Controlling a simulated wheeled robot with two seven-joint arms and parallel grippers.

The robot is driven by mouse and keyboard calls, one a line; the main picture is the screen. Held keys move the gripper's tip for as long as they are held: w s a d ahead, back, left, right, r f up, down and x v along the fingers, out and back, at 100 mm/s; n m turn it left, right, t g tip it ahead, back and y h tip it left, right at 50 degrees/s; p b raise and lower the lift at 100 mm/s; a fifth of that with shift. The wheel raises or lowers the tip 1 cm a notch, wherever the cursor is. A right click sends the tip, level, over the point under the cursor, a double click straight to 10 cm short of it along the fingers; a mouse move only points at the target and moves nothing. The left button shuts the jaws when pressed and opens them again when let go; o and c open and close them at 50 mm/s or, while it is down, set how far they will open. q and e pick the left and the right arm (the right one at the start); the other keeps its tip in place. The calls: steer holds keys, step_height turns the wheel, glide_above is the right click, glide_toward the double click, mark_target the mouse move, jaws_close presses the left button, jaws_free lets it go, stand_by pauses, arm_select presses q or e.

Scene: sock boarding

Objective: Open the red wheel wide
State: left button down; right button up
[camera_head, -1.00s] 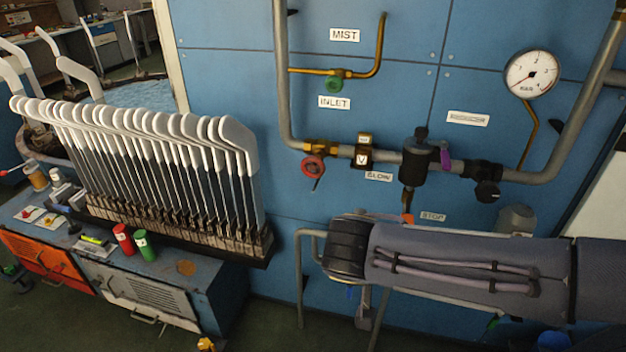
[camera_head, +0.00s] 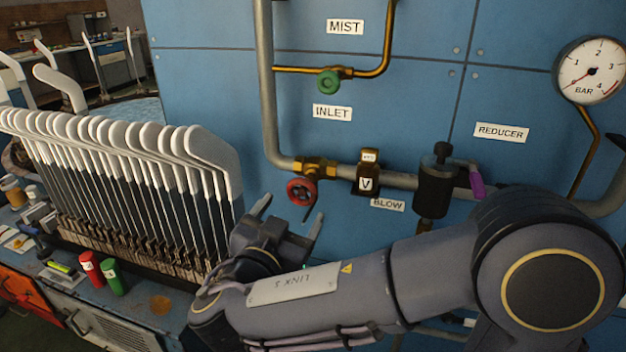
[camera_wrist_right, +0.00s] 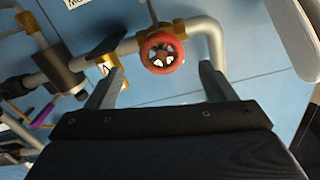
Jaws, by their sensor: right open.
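The red wheel (camera_head: 302,191) is a small handwheel on a brass valve (camera_head: 316,166) under the INLET label. It also shows in the right wrist view (camera_wrist_right: 162,53), ahead of the fingertips and between their lines. My right gripper (camera_head: 290,212) is open and empty, just below and in front of the wheel in the head view. In the right wrist view its two fingers (camera_wrist_right: 163,82) stand wide apart and do not touch the wheel. My left gripper is in neither view.
A grey pipe (camera_head: 268,90) runs down and right past the valve. A brass block marked V (camera_head: 367,173) and a dark reducer (camera_head: 437,185) sit right of the wheel. A green wheel (camera_head: 328,81) is above. White sock boards (camera_head: 205,150) stand close on the left.

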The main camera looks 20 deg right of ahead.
mark_target(301, 194)
steer(key=shift+w+d, duration=0.15)
steer(key=shift+w, duration=0.25)
steer(key=shift+w+d, duration=0.2)
steer(key=shift+w, duration=0.15)
steer(key=p+x, duration=0.1)
steer(key=x, duration=0.5)
steer(key=shift+w+d, duration=0.25)
steer(key=shift+w, duration=0.05)
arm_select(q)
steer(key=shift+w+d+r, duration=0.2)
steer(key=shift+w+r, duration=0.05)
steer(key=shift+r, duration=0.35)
arm_select(e)
steer(key=shift+c, duration=0.5)
